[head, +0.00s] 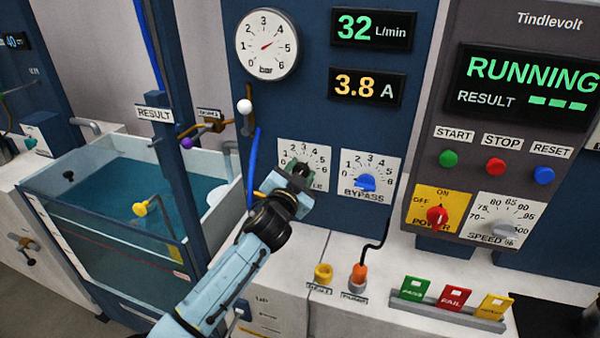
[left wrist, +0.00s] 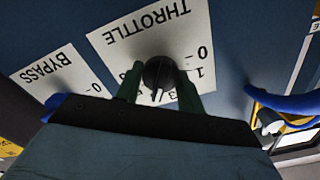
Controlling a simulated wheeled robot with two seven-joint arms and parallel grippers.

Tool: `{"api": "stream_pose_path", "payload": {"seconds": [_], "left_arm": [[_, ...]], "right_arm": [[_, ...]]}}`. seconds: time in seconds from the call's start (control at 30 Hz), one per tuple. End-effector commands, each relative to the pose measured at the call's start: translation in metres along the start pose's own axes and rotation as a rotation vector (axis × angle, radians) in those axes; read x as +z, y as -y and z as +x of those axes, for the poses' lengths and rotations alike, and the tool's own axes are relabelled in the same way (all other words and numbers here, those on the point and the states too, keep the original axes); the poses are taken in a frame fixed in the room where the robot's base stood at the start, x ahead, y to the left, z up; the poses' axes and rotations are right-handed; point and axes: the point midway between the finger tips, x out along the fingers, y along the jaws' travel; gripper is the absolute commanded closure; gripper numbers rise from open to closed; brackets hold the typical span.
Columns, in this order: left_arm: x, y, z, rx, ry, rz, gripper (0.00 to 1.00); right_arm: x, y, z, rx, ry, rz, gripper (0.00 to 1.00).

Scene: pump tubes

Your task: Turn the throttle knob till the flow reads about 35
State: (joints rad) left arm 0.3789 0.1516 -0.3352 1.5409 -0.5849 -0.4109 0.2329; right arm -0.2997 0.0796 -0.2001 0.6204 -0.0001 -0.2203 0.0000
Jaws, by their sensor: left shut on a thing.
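The throttle knob (left wrist: 159,74) is black and round, on a white dial plate marked THROTTLE (left wrist: 115,45) in the left wrist view. My left gripper (left wrist: 160,88) has its two green fingers on either side of the knob, shut on it. In the head view the left gripper (head: 297,172) covers most of the throttle dial (head: 318,160), so the knob is hidden there. The flow display (head: 371,30) reads 32 L/min in green. My right gripper is not in view.
The blue bypass knob (head: 366,183) sits just right of the throttle. A gauge (head: 267,45) and a 3.8 A display (head: 366,86) are above. The control panel (head: 517,95) reads RUNNING. A water tank (head: 110,215) is at left, and a blue hose (head: 253,165) hangs beside the gripper.

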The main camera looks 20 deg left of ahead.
Motion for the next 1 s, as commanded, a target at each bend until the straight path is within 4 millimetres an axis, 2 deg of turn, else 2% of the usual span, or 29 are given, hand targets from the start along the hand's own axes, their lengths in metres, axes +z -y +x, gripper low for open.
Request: {"api": "stream_pose_path", "payload": {"seconds": [0.27,0.47,0.5,0.63,0.67,1.0], "left_arm": [[-0.0004,-0.0005,-0.0002,0.001,0.000,0.095,0.85],[0.0003,-0.0009,-0.0002,0.001,0.000,0.098,0.85],[0.0002,-0.0008,-0.0002,0.000,0.000,0.098,0.61],[0.0003,-0.0008,-0.0001,0.000,0.000,0.097,0.44],[0.0003,-0.0007,-0.0001,0.000,0.000,0.097,0.41],[0.0006,-0.0006,-0.0031,0.000,0.001,0.097,0.41]], "right_arm": [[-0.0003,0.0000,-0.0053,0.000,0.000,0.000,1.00],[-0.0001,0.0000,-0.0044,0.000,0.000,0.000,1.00],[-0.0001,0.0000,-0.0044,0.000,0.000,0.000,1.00],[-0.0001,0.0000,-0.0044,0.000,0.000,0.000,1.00],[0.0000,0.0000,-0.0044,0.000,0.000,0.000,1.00],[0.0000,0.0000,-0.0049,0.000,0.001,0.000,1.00]]}}
